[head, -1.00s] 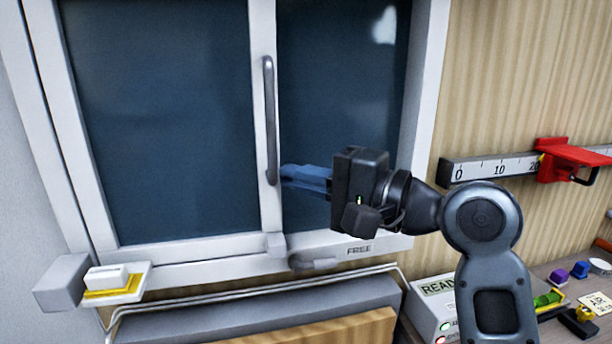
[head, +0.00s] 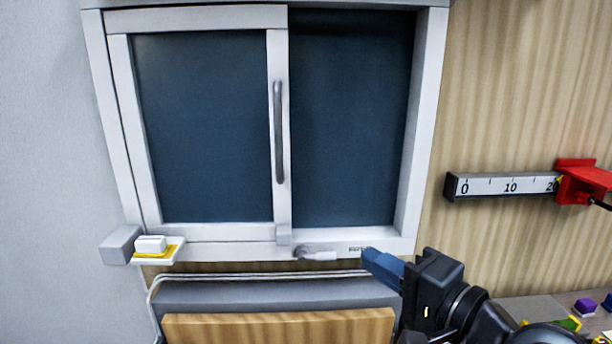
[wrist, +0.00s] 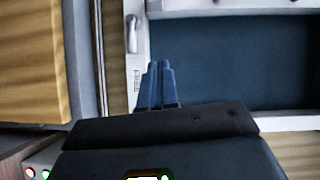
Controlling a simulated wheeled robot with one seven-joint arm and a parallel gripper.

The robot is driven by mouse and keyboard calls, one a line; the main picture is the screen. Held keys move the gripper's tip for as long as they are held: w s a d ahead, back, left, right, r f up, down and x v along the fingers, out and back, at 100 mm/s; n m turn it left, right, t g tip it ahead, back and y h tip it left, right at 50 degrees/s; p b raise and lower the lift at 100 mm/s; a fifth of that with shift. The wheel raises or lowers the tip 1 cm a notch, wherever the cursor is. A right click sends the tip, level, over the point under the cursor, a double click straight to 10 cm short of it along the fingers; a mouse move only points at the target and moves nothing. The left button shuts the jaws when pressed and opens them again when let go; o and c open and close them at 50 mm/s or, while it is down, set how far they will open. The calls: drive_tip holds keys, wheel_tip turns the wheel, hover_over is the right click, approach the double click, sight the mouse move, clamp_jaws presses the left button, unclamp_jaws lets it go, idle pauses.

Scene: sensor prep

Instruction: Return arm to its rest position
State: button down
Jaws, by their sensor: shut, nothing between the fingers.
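My gripper (head: 372,258) is at the lower right of the head view, in front of the window's bottom frame. Its blue fingers are together with nothing between them, and they point left. The wrist view also shows the closed blue fingers (wrist: 156,84) at its centre, apart from any handle. My dark wrist and arm run off the bottom right of the head view.
A sliding window (head: 205,130) with a grey vertical handle (head: 279,132) fills the middle. A small latch lever (head: 316,254) sits on its sill. A wooden panel (head: 280,329) lies below. A red clamp (head: 582,185) on a scale rail (head: 500,186) is at right.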

drive_tip(key=s+d+f+n+h, duration=0.1)
drive_tip(key=s+d+f+h, duration=0.3)
drive_tip(key=s+f, duration=0.45)
drive_tip(key=s+d+f+n+h, duration=0.1)
drive_tip(key=s+d+f+h, duration=0.2)
drive_tip(key=s+f, duration=0.55)
drive_tip(key=s+d+r+n+h, duration=0.1)
drive_tip(key=s+n, duration=0.3)
drive_tip(key=s, duration=0.7)
drive_tip(key=s+d+r+n+h, duration=0.1)
drive_tip(key=s+r+n, duration=0.2)
drive_tip(key=s, duration=0.9)
drive_tip(key=shift+s+d+n+h, duration=0.15)
drive_tip(key=shift+d+n+h, duration=0.15)
drive_tip(key=shift+n+h, duration=0.15)
drive_tip(key=shift+t, duration=0.3)
